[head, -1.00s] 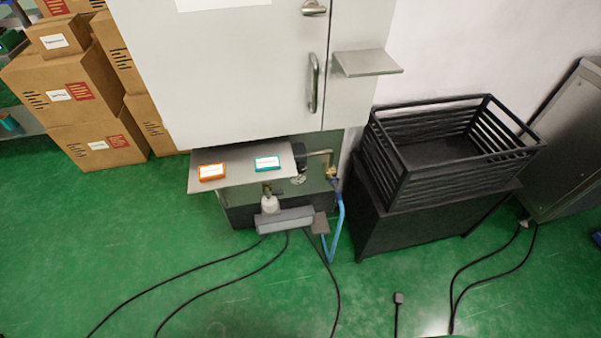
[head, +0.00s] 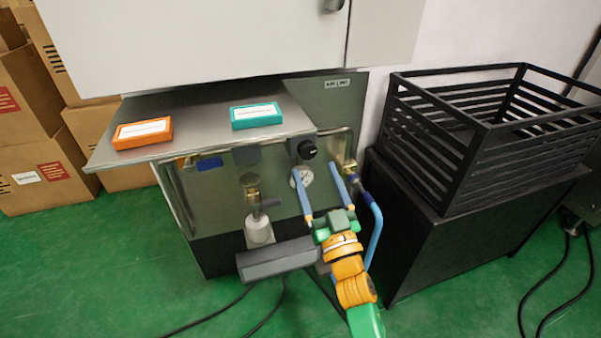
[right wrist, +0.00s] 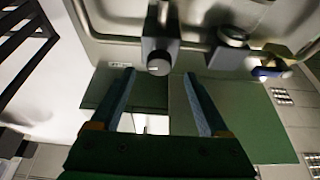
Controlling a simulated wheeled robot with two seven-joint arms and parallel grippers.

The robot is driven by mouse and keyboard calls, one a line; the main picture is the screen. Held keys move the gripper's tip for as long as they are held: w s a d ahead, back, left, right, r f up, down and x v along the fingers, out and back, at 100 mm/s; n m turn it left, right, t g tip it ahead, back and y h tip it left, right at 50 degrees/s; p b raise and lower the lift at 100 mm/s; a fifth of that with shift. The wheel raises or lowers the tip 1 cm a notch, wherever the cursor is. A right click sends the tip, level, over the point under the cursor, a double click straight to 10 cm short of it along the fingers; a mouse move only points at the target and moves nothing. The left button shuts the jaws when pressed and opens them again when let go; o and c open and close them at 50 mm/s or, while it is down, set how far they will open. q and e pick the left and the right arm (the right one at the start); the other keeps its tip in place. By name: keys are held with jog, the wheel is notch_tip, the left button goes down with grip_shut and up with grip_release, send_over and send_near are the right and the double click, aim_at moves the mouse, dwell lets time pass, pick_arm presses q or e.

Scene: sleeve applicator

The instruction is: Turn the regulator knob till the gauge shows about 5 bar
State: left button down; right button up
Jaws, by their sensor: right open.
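My left gripper is not in view.
The grey shelf (head: 205,115) juts out above the panel, with an orange box (head: 143,133) and a teal box (head: 257,115) on it. A blue hose (head: 375,235) runs down right of the gripper. A black crate (head: 480,150) stands on a dark stand at right.

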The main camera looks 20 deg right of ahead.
aim_at(309, 154)
jog(key=x, duration=0.5)
jog(key=shift+w+r, duration=0.15)
grip_shut()
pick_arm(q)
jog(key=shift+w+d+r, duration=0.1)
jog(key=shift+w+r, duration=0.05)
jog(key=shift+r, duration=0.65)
